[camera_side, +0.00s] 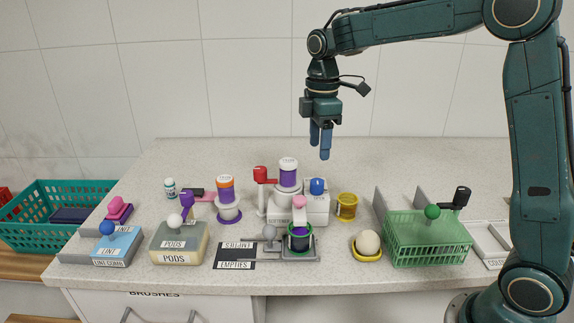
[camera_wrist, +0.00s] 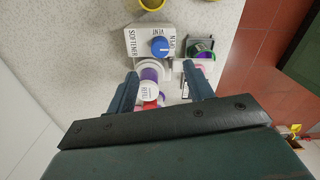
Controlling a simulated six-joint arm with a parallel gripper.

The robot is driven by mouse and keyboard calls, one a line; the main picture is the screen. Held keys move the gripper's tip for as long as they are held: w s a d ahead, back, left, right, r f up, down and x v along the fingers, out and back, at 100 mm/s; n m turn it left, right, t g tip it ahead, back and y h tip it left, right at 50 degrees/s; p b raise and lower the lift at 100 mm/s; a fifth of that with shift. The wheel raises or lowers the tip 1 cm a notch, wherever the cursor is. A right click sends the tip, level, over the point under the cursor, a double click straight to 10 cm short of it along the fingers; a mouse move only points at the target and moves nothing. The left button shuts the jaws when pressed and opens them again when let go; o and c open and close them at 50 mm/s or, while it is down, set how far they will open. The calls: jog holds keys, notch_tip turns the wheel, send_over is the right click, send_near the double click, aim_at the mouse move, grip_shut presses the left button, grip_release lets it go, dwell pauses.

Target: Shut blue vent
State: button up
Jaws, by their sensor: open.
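The blue vent is a round blue knob (camera_side: 317,186) on top of a white box (camera_side: 317,211). In the wrist view the blue knob (camera_wrist: 160,46) carries a pale pointer mark and sits on the white box (camera_wrist: 138,45), whose top reads "SOFTENER" and "VENT", with a further word along its right edge too small to read surely. My gripper (camera_side: 321,150) hangs above the counter, fingers down, well above the knob and apart from it. In the wrist view my gripper (camera_wrist: 160,82) has its fingers spread, with nothing held between them.
A white-capped purple bottle (camera_side: 288,174) stands left of the knob, beside a red handle (camera_side: 261,174). A yellow cup (camera_side: 346,206) is to the right. A green-rimmed cup (camera_side: 299,238) and pink knob (camera_side: 299,202) are in front. A green basket (camera_side: 425,240) stands further right.

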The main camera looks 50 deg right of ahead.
aim_at(317, 181)
notch_tip(317, 181, down, 10)
jog(key=shift+r, duration=0.1)
dwell(0.4)
jog(key=c, duration=1)
